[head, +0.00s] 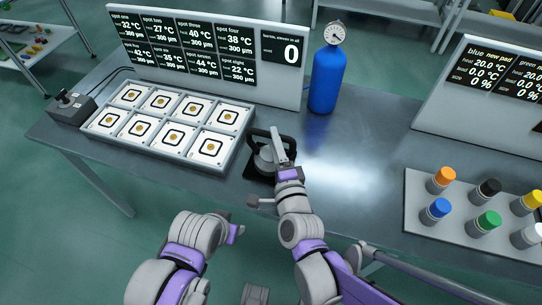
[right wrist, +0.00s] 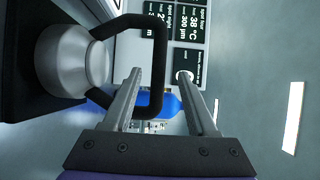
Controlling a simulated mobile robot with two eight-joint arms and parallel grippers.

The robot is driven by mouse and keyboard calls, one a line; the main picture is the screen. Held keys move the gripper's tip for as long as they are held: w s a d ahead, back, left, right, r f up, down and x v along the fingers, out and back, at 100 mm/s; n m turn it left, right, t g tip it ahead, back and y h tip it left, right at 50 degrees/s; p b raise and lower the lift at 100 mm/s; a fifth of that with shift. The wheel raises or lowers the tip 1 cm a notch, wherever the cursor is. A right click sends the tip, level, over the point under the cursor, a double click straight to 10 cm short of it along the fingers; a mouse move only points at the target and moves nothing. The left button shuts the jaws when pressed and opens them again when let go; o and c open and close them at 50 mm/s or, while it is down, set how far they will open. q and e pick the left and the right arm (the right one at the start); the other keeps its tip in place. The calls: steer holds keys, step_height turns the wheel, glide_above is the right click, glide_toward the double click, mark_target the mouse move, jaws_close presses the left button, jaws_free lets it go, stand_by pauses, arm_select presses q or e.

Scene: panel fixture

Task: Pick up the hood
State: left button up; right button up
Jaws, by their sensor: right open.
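The hood (head: 264,160) is a grey, rounded body with a black loop handle, standing on a dark square base on the bench. In the right wrist view its body (right wrist: 75,60) is at the left and its handle reaches toward the middle. My right gripper (head: 279,142) is open at the hood. In the wrist view the handle's outer bar shows between the two fingertips (right wrist: 160,73), with a gap on each side; contact is not visible. My left arm ends low in the head view, and its fingers cannot be made out.
A white tray (head: 238,151) of several square pads lies left of the hood. Behind stand a display panel (head: 290,84) and a blue cylinder with a gauge (head: 327,80). A rack of coloured-cap jars (head: 418,222) is at the right. The bench between cylinder and rack is clear.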

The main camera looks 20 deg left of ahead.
steer(key=shift+w+a, duration=0.45)
steer(key=shift+w, duration=0.05)
steer(key=x, duration=0.5)
steer(key=shift+a+f, duration=0.1)
steer(key=shift+a, duration=0.05)
jaws_close()
stand_by(0.9)
